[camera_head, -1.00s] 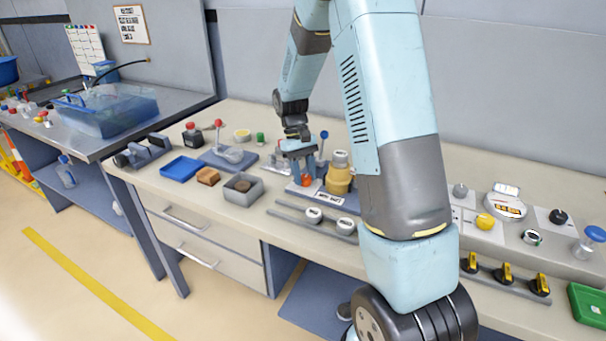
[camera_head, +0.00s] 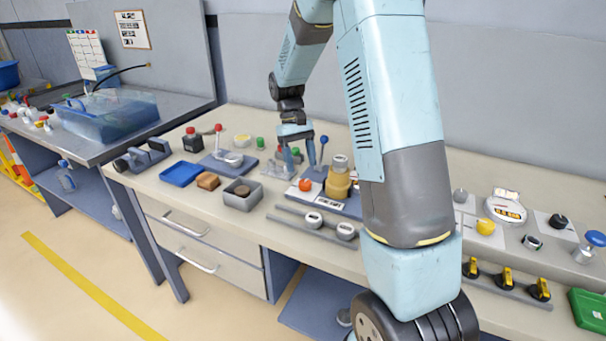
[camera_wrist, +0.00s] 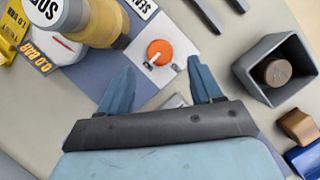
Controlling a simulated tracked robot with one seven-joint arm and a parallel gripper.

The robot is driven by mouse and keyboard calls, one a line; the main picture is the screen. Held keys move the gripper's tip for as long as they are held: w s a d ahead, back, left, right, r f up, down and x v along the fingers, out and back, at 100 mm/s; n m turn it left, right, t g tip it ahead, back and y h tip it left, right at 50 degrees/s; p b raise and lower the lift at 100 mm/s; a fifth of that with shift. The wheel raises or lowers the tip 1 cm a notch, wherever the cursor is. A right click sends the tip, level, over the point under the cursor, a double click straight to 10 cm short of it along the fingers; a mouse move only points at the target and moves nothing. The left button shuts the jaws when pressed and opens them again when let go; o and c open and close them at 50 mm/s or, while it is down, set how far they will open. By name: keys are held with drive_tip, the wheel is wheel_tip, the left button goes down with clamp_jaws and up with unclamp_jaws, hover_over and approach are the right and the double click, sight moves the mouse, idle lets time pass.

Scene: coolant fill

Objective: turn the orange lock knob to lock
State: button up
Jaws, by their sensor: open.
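The orange lock knob (camera_head: 305,185) sits on a white plate on the blue-grey base beside a yellow cylinder (camera_head: 339,180). In the wrist view the knob (camera_wrist: 160,52) is fully visible, with a pale mark on its lower left side. The small plate markings are too small to read. My gripper (camera_head: 291,153) is above and behind the knob in the head view, apart from it. In the wrist view my gripper (camera_wrist: 162,66) is open and empty, its blue fingers spread to either side below the knob.
A grey open box (camera_head: 243,191) with a brown round piece stands left of the knob. A blue-ball lever (camera_head: 323,140) rises close to my gripper's right. A rail with white round gauges (camera_head: 313,219) lies in front. A blue tray (camera_head: 181,173) is further left.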

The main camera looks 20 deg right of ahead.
drive_tip(key=v, duration=0.8)
drive_tip(key=shift+r, duration=0.1)
